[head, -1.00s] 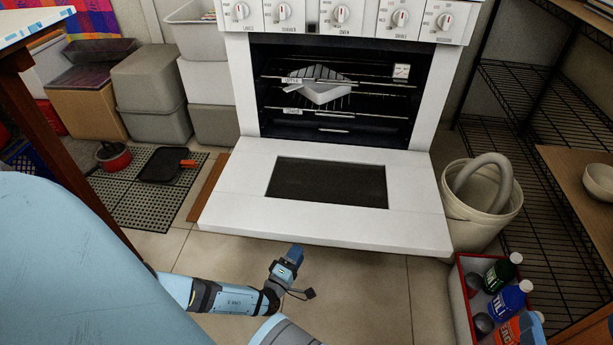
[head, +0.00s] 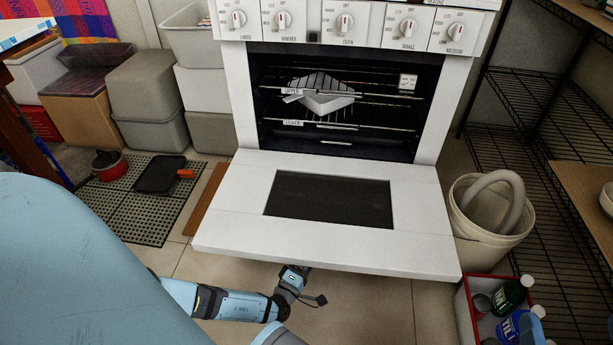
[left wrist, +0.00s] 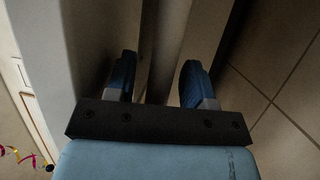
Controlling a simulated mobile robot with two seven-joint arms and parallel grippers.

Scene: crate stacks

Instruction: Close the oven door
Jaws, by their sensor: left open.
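The white oven door (head: 325,236) with its dark window hangs open, lowered out flat in front of the oven (head: 232,95) in the head view. My left gripper (head: 298,272) is at the door's front edge, near its middle; its tip is hidden beneath that edge. In the left wrist view the gripper's two blue fingers (left wrist: 158,80) are apart, with nothing clearly held between them. Pale surfaces lie beyond the fingers, too dark to tell whether they touch. My right gripper is not in view.
A rack with a pale tray (head: 328,103) is inside the oven. A bucket (head: 478,222) and a red-rimmed crate of bottles (head: 466,312) stand right of the door. A perforated mat (head: 128,212) with pans lies left. Tiled floor is clear in front.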

